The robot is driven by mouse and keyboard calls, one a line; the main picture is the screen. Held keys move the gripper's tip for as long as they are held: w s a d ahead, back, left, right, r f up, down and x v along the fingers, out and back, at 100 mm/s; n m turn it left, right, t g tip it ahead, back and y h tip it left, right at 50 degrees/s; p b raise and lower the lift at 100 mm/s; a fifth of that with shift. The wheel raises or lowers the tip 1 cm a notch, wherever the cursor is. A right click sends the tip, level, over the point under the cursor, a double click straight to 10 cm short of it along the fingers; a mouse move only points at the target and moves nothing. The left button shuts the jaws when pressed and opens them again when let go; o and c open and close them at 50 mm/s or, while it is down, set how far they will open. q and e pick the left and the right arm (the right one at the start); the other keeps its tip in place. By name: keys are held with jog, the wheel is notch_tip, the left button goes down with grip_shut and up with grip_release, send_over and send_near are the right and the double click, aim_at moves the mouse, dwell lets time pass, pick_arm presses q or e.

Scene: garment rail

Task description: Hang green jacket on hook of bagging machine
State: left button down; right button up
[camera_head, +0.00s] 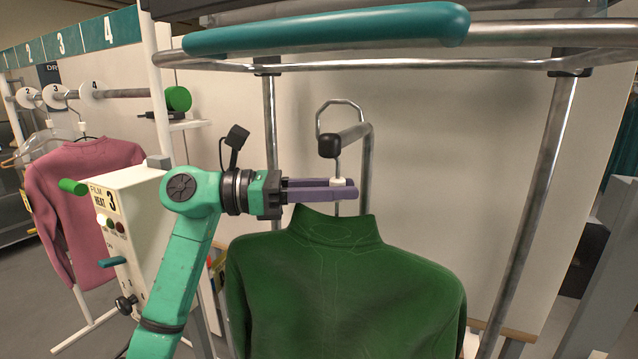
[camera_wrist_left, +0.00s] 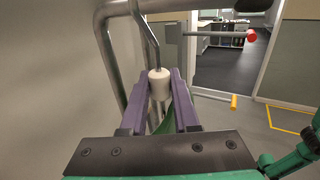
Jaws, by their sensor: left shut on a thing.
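The green jacket (camera_head: 345,285) hangs upright on a hanger in the head view, its collar just below my left gripper (camera_head: 345,189). The gripper is shut on the white hanger neck (camera_head: 338,184), which also shows between the purple fingers of my left gripper (camera_wrist_left: 158,95) in the wrist view (camera_wrist_left: 159,82). The hanger's wire hook (camera_head: 340,102) rises above the black-capped end of the machine's metal hook bar (camera_head: 352,134). The hook loop looks to be around or just above that bar; I cannot tell whether it rests on it. My right gripper is out of view.
A teal padded handle (camera_head: 330,30) and metal frame tubes (camera_head: 270,130) cross above and beside the hook. A white control box (camera_head: 130,215) stands left. A pink garment (camera_head: 80,190) hangs on the numbered rail at far left. A pale panel (camera_head: 450,150) lies behind.

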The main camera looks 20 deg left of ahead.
pick_arm(q)
jog(key=shift+d, duration=1)
notch_tip(320, 180, down, 2)
jog(key=shift+a+f+b, duration=0.15)
jog(key=shift+b, duration=0.95)
jog(key=c, duration=0.6)
grip_release()
jog(key=shift+s, duration=0.1)
